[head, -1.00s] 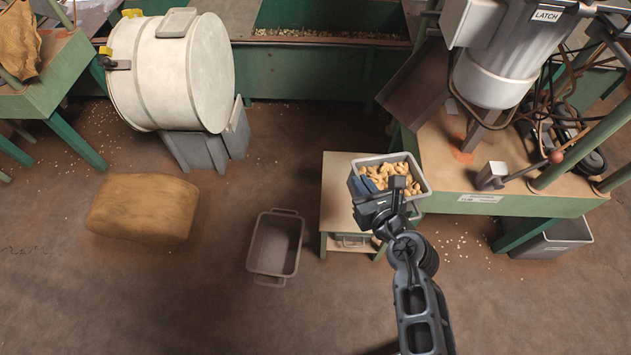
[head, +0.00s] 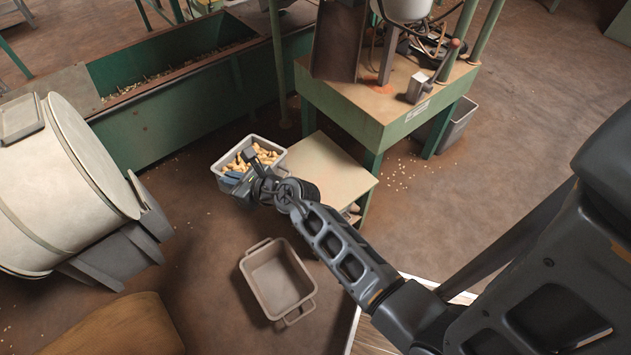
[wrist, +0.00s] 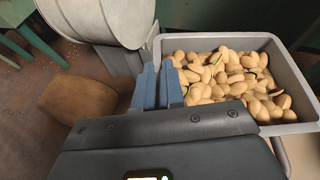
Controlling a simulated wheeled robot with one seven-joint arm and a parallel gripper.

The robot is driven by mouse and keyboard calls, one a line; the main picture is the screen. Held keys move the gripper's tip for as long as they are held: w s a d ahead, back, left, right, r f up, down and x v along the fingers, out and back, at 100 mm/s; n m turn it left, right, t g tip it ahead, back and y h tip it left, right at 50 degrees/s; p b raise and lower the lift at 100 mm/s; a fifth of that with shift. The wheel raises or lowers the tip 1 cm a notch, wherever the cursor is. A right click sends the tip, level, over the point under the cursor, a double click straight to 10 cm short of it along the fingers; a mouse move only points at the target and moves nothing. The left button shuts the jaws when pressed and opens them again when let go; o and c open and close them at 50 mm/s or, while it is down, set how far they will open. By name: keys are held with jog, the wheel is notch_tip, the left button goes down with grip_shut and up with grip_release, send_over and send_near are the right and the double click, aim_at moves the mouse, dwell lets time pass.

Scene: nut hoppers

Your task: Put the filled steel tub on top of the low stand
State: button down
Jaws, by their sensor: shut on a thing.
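The steel tub filled with pale nuts (head: 230,151) is in the head view, left of the low stand (head: 338,172) and overlapping its left corner in the picture. My gripper (head: 246,174) is shut on the tub's near rim. In the wrist view, the blue fingers (wrist: 160,86) grip the left side of the tub (wrist: 291,72), which looks about level. The nuts stay inside. The stand has a bare wooden top and stands against the green bench. The tub's underside is hidden, so its exact height cannot be told.
An empty grey tub (head: 298,297) lies on the floor in front of the stand. A big white drum (head: 75,190) and a tan sack (head: 120,330) are at left. The green machine bench (head: 345,108) is behind the stand, and a green trough (head: 160,105) runs along the back.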

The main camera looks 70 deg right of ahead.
aim_at(276, 158)
jog(key=s+d+f+b, duration=0.1)
jog(key=d+f+b, duration=0.1)
jog(key=d, duration=0.3)
jog(key=s+d+f+m+h+b, duration=0.1)
jog(key=d+f+b, duration=0.2)
jog(key=d, duration=0.2)
jog(key=s+d+f+h+b, duration=0.1)
jog(key=s+d+f+b, duration=0.1)
jog(key=d, duration=0.3)
jog(key=shift+d+f+m+g, duration=0.1)
jog(key=shift+f+m+g, duration=0.2)
jog(key=shift+f+g, duration=0.1)
jog(key=s+d+f+m+h+b, duration=0.1)
jog(key=s+d+f+b, duration=0.15)
jog(key=d, duration=0.35)
jog(key=s+d+f+m+h+b, duration=0.1)
jog(key=s+d+f+b, duration=0.1)
jog(key=s+d+b, duration=0.3)
jog(key=shift+g, duration=0.4)
jog(key=shift+w+d+f+b, duration=0.15)
jog(key=shift+f+b, duration=0.55)
jog(key=shift+f, duration=0.9)
jog(key=shift+w+d+f+b, duration=0.15)
jog(key=shift+f+b, duration=0.55)
jog(key=shift+f, duration=0.85)
jog(key=shift+w+d+f+b, duration=0.15)
jog(key=shift+f+b, duration=0.55)
jog(key=shift+f, duration=0.9)
jog(key=shift+a+f, duration=0.1)
